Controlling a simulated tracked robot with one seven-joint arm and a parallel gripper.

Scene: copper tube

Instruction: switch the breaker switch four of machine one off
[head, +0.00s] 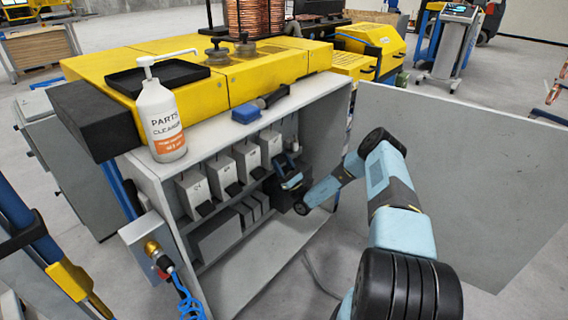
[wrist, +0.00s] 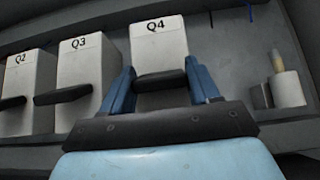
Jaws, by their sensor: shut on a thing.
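In the wrist view, breaker Q4 (wrist: 158,48) is a white box with a black handle (wrist: 160,80) that sticks out across its lower front. My gripper (wrist: 161,88) has its two blue fingers at either end of this handle and is shut on it. In the head view my gripper (head: 289,182) reaches into the open cabinet at the right end of the breaker row, where Q4 (head: 270,147) shows behind it. Q4's handle is hidden there. Breakers Q3 (wrist: 86,70) and Q2 (wrist: 25,80) stand to the left with similar black handles sticking out.
The grey cabinet (head: 168,215) has its door (head: 450,170) open to the right, beside my arm. A white cylinder (wrist: 288,88) sits right of Q4. Lower grey boxes lie under the breakers.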

